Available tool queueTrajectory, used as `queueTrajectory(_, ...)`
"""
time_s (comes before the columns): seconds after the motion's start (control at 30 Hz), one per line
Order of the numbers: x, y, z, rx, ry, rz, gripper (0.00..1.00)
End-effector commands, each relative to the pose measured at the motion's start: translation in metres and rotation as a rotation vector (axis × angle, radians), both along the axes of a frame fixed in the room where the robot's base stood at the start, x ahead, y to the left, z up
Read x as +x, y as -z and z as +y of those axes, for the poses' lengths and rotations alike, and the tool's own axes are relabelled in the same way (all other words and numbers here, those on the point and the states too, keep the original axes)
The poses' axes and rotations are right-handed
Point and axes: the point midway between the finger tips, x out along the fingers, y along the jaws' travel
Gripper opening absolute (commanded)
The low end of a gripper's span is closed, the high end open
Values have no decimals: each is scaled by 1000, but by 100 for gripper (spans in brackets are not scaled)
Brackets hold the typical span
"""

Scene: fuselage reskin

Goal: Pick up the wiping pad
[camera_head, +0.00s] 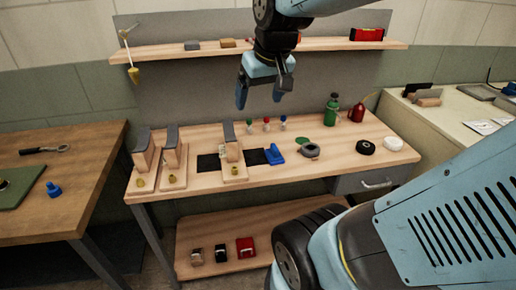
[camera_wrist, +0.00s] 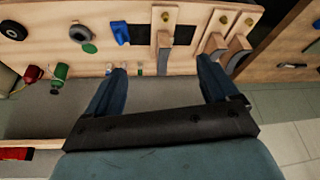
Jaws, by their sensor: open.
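My gripper (camera_head: 261,94) is open and empty, held in the air in front of the wall panel, below the upper shelf and above the back of the workbench. In the wrist view, its two blue fingers (camera_wrist: 162,70) are spread apart with nothing between them. I cannot tell for sure which thing is the wiping pad. Small flat blocks, one grey (camera_head: 192,45) and one brown (camera_head: 228,43), lie on the upper shelf. A blue item (camera_head: 274,155) and a green disc (camera_head: 302,140) beside a grey tool (camera_head: 309,151) lie on the workbench.
Several wooden stands, including one left of centre (camera_head: 173,165), fill the workbench's left half. A green bottle (camera_head: 331,110), a red can (camera_head: 357,112) and tape rolls (camera_head: 365,147) stand at the right. The upper shelf (camera_head: 290,47) overhangs the bench. Side tables flank it.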

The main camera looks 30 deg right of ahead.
Motion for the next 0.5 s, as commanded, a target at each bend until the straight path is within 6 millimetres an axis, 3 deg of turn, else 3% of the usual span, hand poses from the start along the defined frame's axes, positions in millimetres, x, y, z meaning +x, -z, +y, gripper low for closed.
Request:
queueTrajectory(0.27,65,31,-33,14,47,109,94)
queueTrajectory(0.5,114,72,-68,24,86,196,94)
